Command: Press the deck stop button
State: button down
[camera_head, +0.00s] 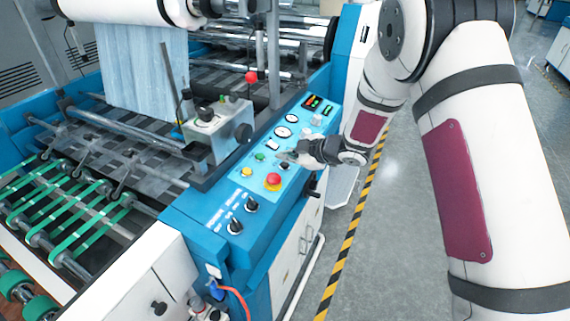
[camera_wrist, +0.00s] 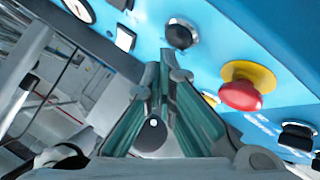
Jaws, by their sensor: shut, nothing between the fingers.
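A red mushroom button (camera_head: 273,180) on a yellow collar sits on the blue control panel (camera_head: 245,190). It also shows in the wrist view (camera_wrist: 241,94), right of my fingertips and apart from them. A black button (camera_head: 285,166) lies close to my gripper; in the wrist view it is just above the fingertips (camera_wrist: 181,34). Small green (camera_head: 260,157) and yellow (camera_head: 247,172) buttons are also on the panel. I cannot read which button is labelled deck stop. My gripper (camera_head: 286,156) is shut and empty over the panel; whether it touches the panel is unclear.
Round gauges (camera_head: 283,132) and a display (camera_head: 318,104) are further up the panel. Black knobs (camera_head: 236,226) are lower down. The floor right of the striped line (camera_head: 349,240) is clear.

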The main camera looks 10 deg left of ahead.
jog(key=shift+r, duration=0.15)
jog(key=shift+s+d+r+p, duration=0.1)
jog(key=shift+d+r+p, duration=0.15)
jog(key=shift+r, duration=0.55)
jog(key=shift+s+d+r+p, duration=0.1)
jog(key=shift+r+p, duration=0.25)
jog(key=shift+r, duration=0.5)
jog(key=shift+d+r+p, duration=0.2)
jog(key=shift+r+p, duration=0.1)
jog(key=shift+r, duration=0.5)
jog(key=w+d+r+m+t+h, duration=0.1)
jog(key=d+r+m+t+h, duration=0.3)
jog(key=d+r, duration=0.6)
jog(key=s+d+r+m+h, duration=0.5)
jog(key=s+d+r+m, duration=0.25)
jog(key=d+r, duration=0.35)
jog(key=s+d+r+m+g+h, duration=0.1)
jog(key=s+d+m, duration=0.15)
jog(key=s, duration=0.55)
jog(key=s+d+r+m+g+h, duration=0.1)
jog(key=s+d+m, duration=0.15)
jog(key=s, duration=0.55)
jog(key=s+f+m+g, duration=0.1)
jog(key=s, duration=0.7)
jog(key=s+a+f+m+g+y, duration=0.1)
jog(key=s+g, duration=0.1)
jog(key=s, duration=0.7)
jog(key=shift+s+a+f, duration=0.15)
jog(key=shift+a+f, duration=0.15)
jog(key=shift+f, duration=0.1)
